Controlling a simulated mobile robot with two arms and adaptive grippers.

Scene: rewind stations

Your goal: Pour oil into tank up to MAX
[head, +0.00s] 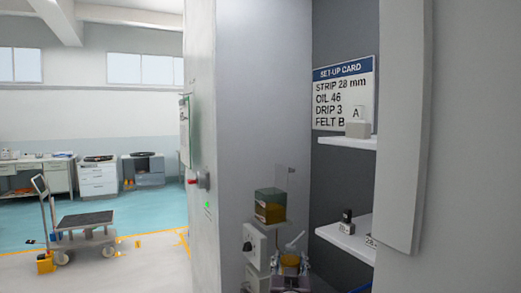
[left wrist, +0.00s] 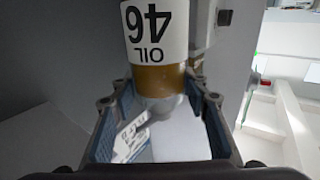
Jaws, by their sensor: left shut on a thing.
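The tank (head: 270,206) is a see-through box with amber oil in it, on the side of a grey cabinet in the head view. Its MAX mark cannot be made out. My left gripper (head: 291,284) is low in the head view, below and slightly right of the tank. It is shut on the oil bottle (head: 290,260), an amber bottle with a pale spout. In the left wrist view, the bottle (left wrist: 158,78) has a white "OIL 46" label, upside down in the picture, and its grey end lies between the fingers (left wrist: 158,112). My right gripper is not in view.
A set-up card (head: 343,93) reads strip 28 mm, oil 46, drip 3, felt B. Shelves at right hold block A (head: 358,127) and a small dark item (head: 347,215). A switch box (head: 254,243) sits below the tank. A trolley (head: 85,225) stands far left on open floor.

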